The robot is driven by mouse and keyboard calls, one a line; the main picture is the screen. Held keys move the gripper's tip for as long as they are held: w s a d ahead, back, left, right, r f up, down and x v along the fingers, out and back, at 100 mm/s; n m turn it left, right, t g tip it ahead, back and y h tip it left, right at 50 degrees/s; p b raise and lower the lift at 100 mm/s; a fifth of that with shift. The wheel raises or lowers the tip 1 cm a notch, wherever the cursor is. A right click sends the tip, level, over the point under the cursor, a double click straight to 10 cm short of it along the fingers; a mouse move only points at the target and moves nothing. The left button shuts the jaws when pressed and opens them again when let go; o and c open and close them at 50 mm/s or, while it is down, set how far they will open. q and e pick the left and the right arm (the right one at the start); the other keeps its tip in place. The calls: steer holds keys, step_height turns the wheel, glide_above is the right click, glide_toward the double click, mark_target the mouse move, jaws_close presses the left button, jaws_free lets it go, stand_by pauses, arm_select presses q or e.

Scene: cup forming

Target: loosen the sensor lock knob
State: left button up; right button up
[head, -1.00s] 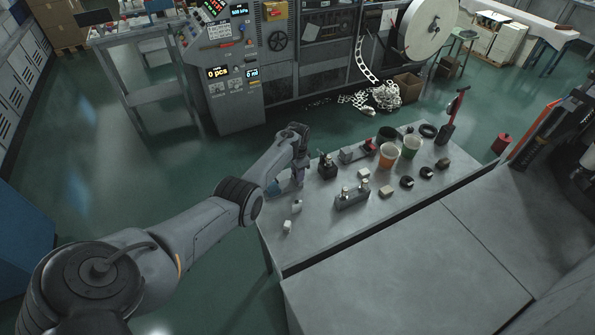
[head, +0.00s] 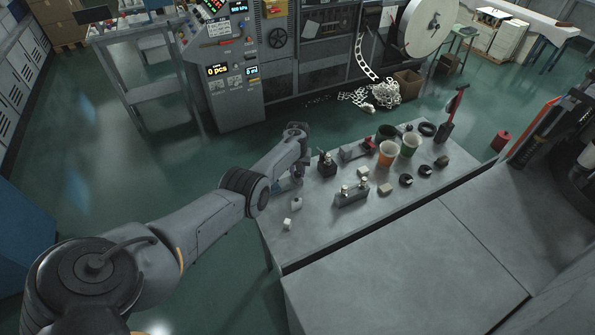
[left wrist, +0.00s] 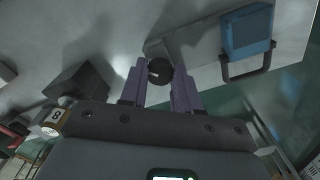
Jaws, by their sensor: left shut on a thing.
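A dark round knob (left wrist: 158,73) with a light mark on its face shows in the left wrist view, next to a pale grey block. My left gripper (left wrist: 159,68) has one finger on each side of the knob and is shut on it. In the head view my left gripper (head: 296,181) is low at the left end of the grey table; the knob is hidden there by my arm and too small to tell. A blue block (left wrist: 248,32) with a dark loop stands right of the knob in the wrist view. My right gripper is not in view.
A small white piece (head: 287,224) lies near the left edge. The table's front is clear.

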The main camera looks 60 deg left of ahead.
arm_select(q)
steer(key=n, duration=0.3)
steer(key=shift+f+n, duration=0.15)
steer(key=shift+n, duration=0.15)
steer(key=shift+n+b, duration=0.5)
steer(key=shift+n, duration=0.9)
steer(key=o, duration=1.1)
steer(key=shift+c, duration=0.2)
